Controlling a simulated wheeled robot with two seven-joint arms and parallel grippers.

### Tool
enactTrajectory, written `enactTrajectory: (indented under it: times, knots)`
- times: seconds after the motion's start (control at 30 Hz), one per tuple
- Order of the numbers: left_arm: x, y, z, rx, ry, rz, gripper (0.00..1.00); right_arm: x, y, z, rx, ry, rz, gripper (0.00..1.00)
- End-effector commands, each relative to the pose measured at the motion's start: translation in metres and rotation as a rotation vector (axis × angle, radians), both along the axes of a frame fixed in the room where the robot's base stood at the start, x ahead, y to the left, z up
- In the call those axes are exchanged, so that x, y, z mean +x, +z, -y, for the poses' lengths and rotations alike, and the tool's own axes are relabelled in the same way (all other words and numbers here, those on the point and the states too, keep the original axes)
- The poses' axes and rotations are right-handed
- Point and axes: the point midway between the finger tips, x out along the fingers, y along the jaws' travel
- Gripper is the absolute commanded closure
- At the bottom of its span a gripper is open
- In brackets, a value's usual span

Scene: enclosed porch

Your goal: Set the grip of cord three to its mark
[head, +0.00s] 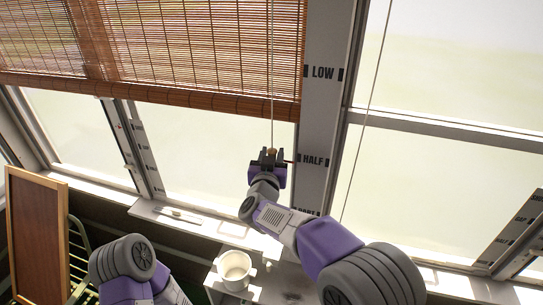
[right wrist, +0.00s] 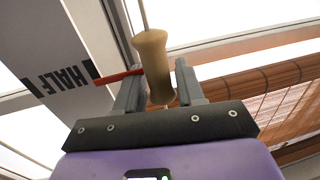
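A tan, waisted cord grip (right wrist: 152,68) hangs on a thin cord in front of the marked post (head: 323,120). The grip also shows small in the head view (head: 271,152). A red pointer (right wrist: 118,76) runs from beside the grip toward the HALF mark (right wrist: 62,80), roughly level with it. The LOW mark (head: 322,73) is higher on the post; a lower mark is partly hidden by my arm. My right gripper (right wrist: 158,88) has its fingers on either side of the grip, with a gap showing on the right side. My left gripper is out of view.
A bamboo blind (head: 190,50) hangs partly lowered over the window. Another cord (head: 367,110) hangs to the right of the post. Below are a window sill (head: 205,222), a white pot (head: 235,268) and a wood-framed board (head: 38,235) at left.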

Motion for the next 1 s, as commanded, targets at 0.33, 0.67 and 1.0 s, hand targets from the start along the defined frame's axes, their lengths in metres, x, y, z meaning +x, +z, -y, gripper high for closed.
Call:
enactTrajectory:
  times: [0.33, 0.67, 1.0]
  knots:
    - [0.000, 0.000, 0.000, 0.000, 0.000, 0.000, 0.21, -0.001, -0.001, 0.000, 0.000, 0.001, -0.001, 0.53]
    - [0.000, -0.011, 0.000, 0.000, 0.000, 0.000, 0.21, -0.048, -0.001, -0.007, 0.002, 0.003, 0.000, 0.53]
    - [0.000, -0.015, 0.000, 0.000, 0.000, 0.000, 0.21, -0.075, 0.000, -0.010, -0.001, -0.001, -0.001, 0.53]
